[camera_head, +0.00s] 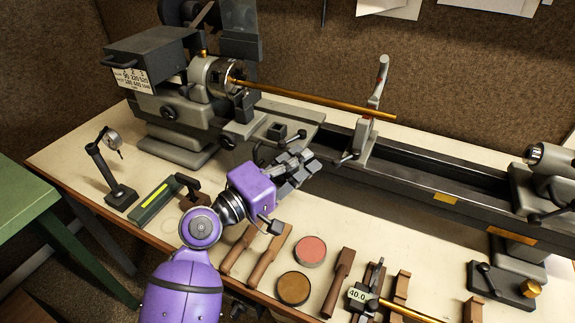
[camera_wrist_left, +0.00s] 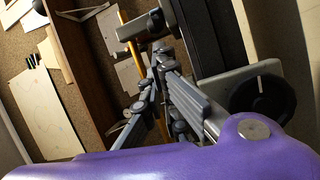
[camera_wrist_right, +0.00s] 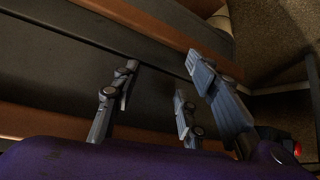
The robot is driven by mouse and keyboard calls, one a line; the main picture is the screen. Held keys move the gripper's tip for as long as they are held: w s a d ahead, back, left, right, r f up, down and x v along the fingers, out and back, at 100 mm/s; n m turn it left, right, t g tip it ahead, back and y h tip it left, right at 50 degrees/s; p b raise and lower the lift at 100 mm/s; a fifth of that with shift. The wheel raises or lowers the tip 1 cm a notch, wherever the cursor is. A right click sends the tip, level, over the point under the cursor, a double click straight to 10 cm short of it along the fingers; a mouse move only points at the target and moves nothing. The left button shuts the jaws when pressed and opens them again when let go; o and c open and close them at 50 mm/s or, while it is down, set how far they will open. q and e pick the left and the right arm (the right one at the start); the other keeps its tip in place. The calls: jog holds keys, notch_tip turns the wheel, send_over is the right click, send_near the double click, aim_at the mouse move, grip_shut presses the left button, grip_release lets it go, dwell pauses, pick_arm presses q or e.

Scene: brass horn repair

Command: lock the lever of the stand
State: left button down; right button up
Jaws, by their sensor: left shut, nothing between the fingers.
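The grey stand (camera_head: 373,108) rises from the lathe bed with its tall arm tilted slightly right, beside the brass rod. A small dark lever (camera_head: 346,157) with a rounded end sticks out to the left at its foot. My left gripper (camera_head: 305,160) is shut and empty, a short way left of the lever and in front of the bed. Its closed fingers also show in the left wrist view (camera_wrist_left: 160,55), where I cannot make out the lever clearly. My right gripper (camera_wrist_right: 165,75) has its fingers spread and nothing between them; it is outside the head view.
The brass rod (camera_head: 310,104) runs from the chuck (camera_head: 212,74) past the stand. The tailstock (camera_head: 548,160) is at the right.

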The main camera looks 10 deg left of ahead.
aim_at(343, 160)
pick_arm(q)
jog(key=x, duration=0.3)
jog(key=shift+w+d, duration=0.2)
jog(key=shift+w, duration=0.1)
jog(key=shift+f, duration=0.1)
jog(key=shift+y, duration=0.3)
